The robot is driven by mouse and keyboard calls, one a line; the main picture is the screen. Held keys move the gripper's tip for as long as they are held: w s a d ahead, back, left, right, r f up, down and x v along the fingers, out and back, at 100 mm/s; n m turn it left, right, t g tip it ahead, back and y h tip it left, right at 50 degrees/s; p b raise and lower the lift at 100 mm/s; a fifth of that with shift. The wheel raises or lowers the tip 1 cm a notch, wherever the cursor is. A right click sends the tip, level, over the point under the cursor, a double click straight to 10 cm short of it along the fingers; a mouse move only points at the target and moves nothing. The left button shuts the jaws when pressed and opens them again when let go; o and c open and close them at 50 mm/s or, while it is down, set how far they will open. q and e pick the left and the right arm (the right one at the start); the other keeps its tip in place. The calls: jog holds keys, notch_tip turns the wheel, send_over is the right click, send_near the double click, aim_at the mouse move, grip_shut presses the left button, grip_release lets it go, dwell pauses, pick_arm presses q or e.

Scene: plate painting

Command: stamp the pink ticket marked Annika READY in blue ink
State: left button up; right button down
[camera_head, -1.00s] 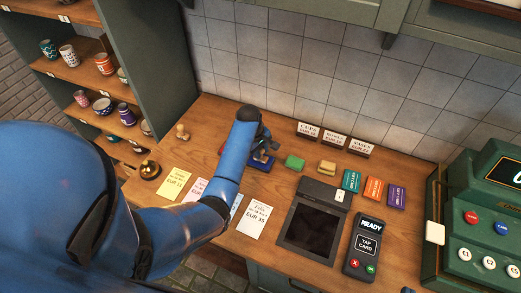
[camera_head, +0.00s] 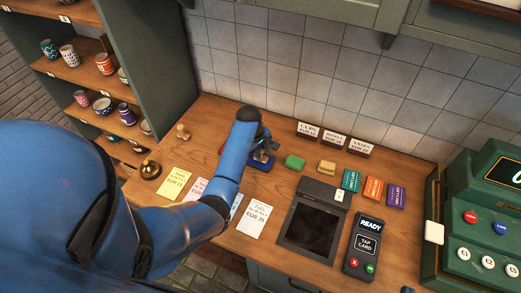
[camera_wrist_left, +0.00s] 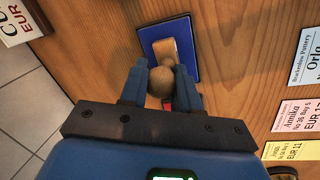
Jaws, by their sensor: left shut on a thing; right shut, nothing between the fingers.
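My left gripper (camera_head: 263,150) is over the blue ink pad (camera_head: 258,165) at the back of the counter. In the left wrist view its fingers (camera_wrist_left: 161,88) are shut on the round knob of a wooden stamp (camera_wrist_left: 168,50). The stamp's lower part is over the blue pad (camera_wrist_left: 150,32); I cannot tell if it touches. The pink ticket marked Annika (camera_wrist_left: 298,114) lies between a blue and a yellow ticket. In the head view my left arm partly covers the pink ticket (camera_head: 197,187). My right gripper is not in view.
Yellow (camera_head: 175,183) and white (camera_head: 254,219) tickets lie along the front edge. A bell (camera_head: 150,170) and a wooden stamp (camera_head: 182,132) are left.

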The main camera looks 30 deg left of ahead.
pick_arm(q)
jog(key=p+v, duration=0.2)
jog(key=shift+w+d+r+p, duration=0.1)
jog(key=shift+w+r+p, duration=0.15)
jog(key=shift+p, duration=0.05)
jog(key=shift+w+p+v, duration=0.25)
jog(key=shift+p+v, duration=0.5)
jog(key=shift+v, duration=0.35)
jog(key=shift+d+r, duration=0.1)
jog(key=shift+r, duration=1.05)
jog(key=shift+s, duration=0.1)
